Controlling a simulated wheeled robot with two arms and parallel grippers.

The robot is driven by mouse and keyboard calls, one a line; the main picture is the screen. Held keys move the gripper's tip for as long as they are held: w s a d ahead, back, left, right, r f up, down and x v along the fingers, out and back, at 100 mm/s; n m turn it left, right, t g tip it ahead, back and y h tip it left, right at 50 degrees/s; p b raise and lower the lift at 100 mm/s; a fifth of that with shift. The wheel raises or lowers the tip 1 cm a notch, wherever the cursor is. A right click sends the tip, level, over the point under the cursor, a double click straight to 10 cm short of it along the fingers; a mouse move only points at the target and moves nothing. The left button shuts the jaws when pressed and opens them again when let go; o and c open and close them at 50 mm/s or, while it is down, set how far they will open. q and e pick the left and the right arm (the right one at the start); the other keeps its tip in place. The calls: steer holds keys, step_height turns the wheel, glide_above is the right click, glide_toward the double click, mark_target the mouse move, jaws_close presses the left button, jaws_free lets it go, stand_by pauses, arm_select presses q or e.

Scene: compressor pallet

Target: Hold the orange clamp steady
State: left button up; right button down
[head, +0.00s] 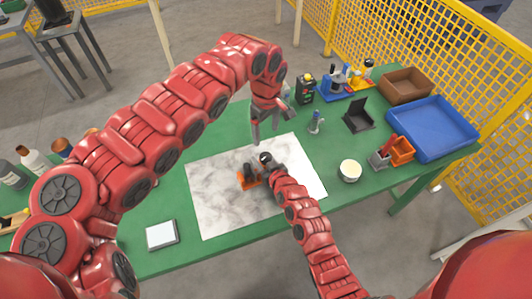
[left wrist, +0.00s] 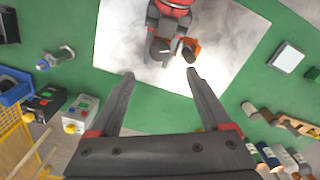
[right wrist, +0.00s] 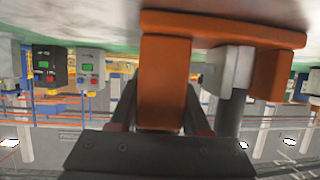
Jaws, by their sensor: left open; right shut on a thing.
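The orange clamp (head: 246,182) stands on the white marble-look mat (head: 215,205) in the head view. In the right wrist view the clamp's orange upright (right wrist: 165,80) sits between the fingers of my right gripper (right wrist: 160,110), which is shut on it. In the left wrist view the clamp (left wrist: 186,48) is partly hidden by my right gripper. My left gripper (head: 264,135) is open and empty, above the mat's far edge; its spread fingers show in the left wrist view (left wrist: 160,80).
A blue tray (head: 432,128), brown box (head: 405,85) and black stand (head: 358,116) are on the green table's right side. A white tub (head: 349,170) and an orange holder (head: 402,150) stand right of the mat. A white square block (head: 161,235) lies front left; bottles (head: 33,160) stand far left.

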mark_target(266, 157)
arm_select(q)
step_height(266, 157, down, 12)
steer(key=n, duration=0.2)
steer(key=shift+n, duration=0.4)
jaws_close()
stand_by(0.4)
